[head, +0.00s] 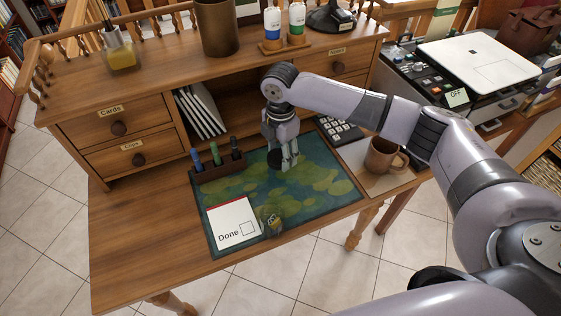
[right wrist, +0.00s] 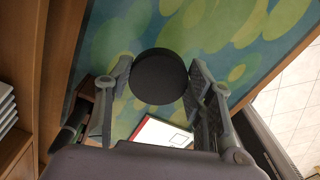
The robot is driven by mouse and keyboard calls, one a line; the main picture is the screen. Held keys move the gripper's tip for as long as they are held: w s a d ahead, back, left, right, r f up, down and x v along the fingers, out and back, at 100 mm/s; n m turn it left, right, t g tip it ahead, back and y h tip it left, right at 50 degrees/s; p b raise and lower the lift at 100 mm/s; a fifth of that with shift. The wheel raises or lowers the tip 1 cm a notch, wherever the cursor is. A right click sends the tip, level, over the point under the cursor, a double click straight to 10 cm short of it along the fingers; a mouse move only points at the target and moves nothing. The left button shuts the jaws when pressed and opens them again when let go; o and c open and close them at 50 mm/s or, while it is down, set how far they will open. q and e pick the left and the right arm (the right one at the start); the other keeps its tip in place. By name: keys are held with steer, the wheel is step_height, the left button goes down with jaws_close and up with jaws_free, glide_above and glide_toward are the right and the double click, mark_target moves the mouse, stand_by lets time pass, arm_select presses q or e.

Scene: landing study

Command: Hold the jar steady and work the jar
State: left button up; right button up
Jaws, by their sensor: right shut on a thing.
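A small glass jar (head: 272,220) with yellowish contents stands on the desk mat (head: 335,190), at the right edge of the white "Done" card (head: 230,222). My right gripper (head: 283,160) is over the upper middle of the mat, behind the jar and apart from it. It is shut on a round black lid (right wrist: 158,77), which sits between its two fingers in the right wrist view. In the head view the lid is partly covered by the fingers. The left gripper is not in view.
A pen holder (head: 219,172) with several markers stands left of my right gripper. The desk hutch (head: 165,75) rises behind. The desk's left front (head: 140,235) is clear.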

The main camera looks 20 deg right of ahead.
mark_target(280, 155)
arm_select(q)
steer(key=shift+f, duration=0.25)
arm_select(e)
step_height(280, 155, up, 15)
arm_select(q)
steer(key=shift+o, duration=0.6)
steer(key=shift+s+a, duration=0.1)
